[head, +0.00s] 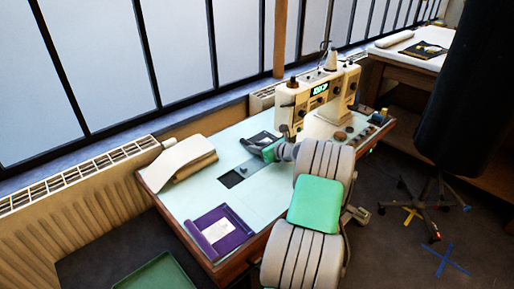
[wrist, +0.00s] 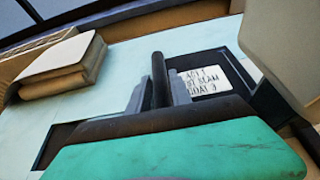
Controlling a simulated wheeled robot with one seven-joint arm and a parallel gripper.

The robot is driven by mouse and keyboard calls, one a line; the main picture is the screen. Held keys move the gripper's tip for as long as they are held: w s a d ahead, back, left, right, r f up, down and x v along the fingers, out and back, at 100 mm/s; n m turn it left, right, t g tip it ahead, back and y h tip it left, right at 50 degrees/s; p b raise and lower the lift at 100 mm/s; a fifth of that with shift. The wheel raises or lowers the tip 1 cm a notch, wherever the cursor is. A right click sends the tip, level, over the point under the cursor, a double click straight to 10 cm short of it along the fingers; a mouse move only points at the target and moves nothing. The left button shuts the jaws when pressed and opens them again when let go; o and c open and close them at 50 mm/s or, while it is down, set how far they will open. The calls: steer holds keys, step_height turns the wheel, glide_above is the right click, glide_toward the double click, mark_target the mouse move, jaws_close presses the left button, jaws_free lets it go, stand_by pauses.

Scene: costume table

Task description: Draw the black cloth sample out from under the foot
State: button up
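The black cloth sample (wrist: 203,62) lies by the sewing machine in the wrist view, with a white printed label (wrist: 207,80) facing up. In the head view the sample (head: 259,138) shows as a dark patch left of the cream sewing machine (head: 318,98). My gripper (head: 254,151) is low over the table beside the sample. In the wrist view my gripper (wrist: 158,80) covers the near left part of the sample. Its fingers are seen nearly edge-on, so I cannot tell their gap or whether they touch the cloth. The foot itself is not clearly visible.
The pale table top (head: 265,198) has a dark square patch (head: 232,178). A folded cream cloth (head: 185,158) lies at the left, a purple cloth (head: 219,232) at the front. Small items stand right of the machine. A radiator (head: 70,198) and windows run behind.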

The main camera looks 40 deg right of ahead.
mark_target(243, 160)
jaws_close()
steer(key=shift+a+r+p, duration=0.15)
steer(key=shift+a+p, duration=0.4)
steer(key=shift+a, duration=0.1)
steer(key=a+p, duration=0.3)
steer(key=a, duration=0.1)
steer(key=shift+s+a, duration=0.1)
steer(key=shift+a, duration=0.8)
steer(key=o, duration=0.5)
jaws_free()
